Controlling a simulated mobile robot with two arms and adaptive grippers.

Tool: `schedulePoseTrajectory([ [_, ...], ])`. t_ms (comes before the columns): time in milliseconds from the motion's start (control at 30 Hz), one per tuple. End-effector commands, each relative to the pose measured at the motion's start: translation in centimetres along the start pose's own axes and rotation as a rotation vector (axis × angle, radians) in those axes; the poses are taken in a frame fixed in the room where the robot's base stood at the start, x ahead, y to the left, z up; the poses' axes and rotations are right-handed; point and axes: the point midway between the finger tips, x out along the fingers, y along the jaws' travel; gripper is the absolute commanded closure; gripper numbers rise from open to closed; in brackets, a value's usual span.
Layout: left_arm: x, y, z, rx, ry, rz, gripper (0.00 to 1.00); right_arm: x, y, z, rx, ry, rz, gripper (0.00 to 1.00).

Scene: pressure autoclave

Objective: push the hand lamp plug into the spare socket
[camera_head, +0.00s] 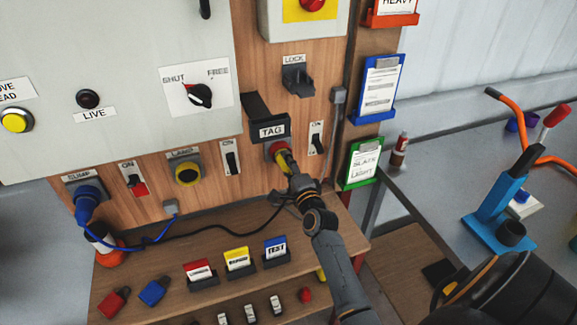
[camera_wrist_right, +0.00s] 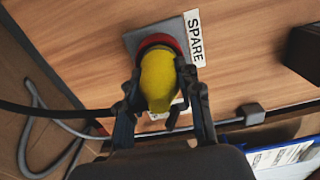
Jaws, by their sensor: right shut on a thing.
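The yellow hand lamp plug (camera_wrist_right: 158,82) is between the fingers of my right gripper (camera_wrist_right: 160,88), which is shut on it. In the wrist view its front end meets the red ring of the spare socket (camera_wrist_right: 157,41), on a grey plate beside the SPARE label. In the head view, my right gripper (camera_head: 288,170) holds the plug (camera_head: 284,160) at the spare socket (camera_head: 273,147), under the TAG holder. How deep the plug sits cannot be told, as the socket mouth is hidden. A black cable trails left from the gripper. My left gripper is not in view.
The yellow LAMP socket (camera_head: 187,173) and the blue SUMP plug (camera_head: 88,197) are on the panel to the left. A switch (camera_head: 316,139) is close right of the spare socket. The shelf below holds red, yellow and blue tags (camera_head: 237,259) and padlocks (camera_head: 153,291).

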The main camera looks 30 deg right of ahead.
Motion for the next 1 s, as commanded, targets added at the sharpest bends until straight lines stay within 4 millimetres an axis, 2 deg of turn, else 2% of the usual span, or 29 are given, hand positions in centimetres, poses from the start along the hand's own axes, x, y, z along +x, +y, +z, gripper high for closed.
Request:
schedulePoseTrajectory([
  [67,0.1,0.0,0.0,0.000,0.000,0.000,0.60,0.2,-0.1,0.0,0.000,0.001,-0.003,1.00],
  [100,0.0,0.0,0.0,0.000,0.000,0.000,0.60,0.2,-0.1,0.0,0.000,0.001,-0.002,0.59],
  [200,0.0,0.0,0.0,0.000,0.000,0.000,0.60,0.2,-0.1,0.0,0.000,0.000,-0.002,0.39],
  [500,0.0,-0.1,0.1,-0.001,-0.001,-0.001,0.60,0.1,0.0,0.0,0.000,0.000,0.001,0.39],
  [633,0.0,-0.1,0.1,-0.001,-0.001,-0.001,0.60,-0.8,0.1,0.0,0.000,0.000,0.001,0.39],
  [767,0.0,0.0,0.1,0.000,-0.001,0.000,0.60,-3.1,0.1,0.0,0.000,0.000,0.003,0.39],
  [1000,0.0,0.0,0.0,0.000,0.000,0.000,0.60,-8.2,0.1,0.0,-0.001,0.000,0.002,0.39],
])
